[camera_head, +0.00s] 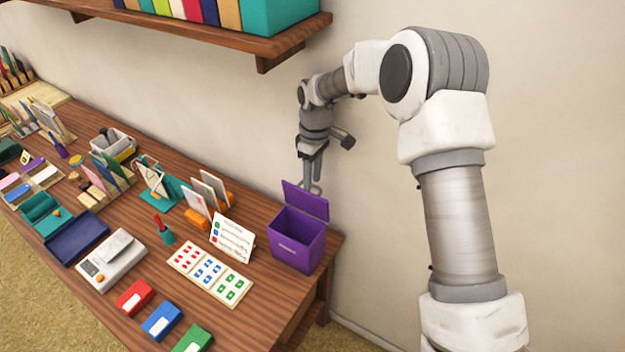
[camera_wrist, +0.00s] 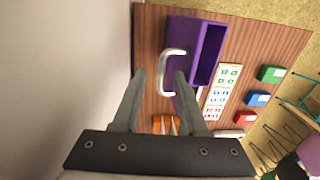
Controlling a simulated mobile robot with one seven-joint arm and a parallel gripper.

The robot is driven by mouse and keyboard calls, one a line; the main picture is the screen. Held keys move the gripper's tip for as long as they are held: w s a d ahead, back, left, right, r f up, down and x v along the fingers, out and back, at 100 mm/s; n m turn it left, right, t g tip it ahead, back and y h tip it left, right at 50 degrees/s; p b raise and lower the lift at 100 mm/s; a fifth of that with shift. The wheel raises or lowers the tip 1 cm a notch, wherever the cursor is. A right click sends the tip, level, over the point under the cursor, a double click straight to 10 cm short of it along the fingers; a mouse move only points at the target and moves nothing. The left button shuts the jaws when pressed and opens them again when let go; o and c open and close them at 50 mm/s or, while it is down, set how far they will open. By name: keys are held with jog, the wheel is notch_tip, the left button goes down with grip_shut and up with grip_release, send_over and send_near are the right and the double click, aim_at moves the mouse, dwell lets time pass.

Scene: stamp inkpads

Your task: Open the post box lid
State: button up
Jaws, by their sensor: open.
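The purple post box (camera_head: 297,245) stands at the right end of the table. Its purple lid (camera_head: 306,202) is raised steeply at the back, and the box top is open. In the wrist view the lid (camera_wrist: 190,32) lies beside the open box (camera_wrist: 208,58). A pale curved handle (camera_wrist: 172,52) on the lid shows near my fingertips. My gripper (camera_head: 312,183) points down behind the lid, close to the wall. In the wrist view my gripper (camera_wrist: 160,74) is open, with the handle around the gap between its fingers. I cannot tell whether they touch.
Red (camera_head: 134,297), blue (camera_head: 161,320) and green (camera_head: 193,339) pads lie in front. A wall shelf (camera_head: 225,38) hangs above. The table's right edge is close to the box.

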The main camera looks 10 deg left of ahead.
notch_tip(320, 180, up, 7)
jog(key=shift+w+f, duration=0.15)
jog(key=shift+w, duration=0.05)
jog(key=shift+d, duration=0.1)
jog(key=shift+c, duration=0.3)
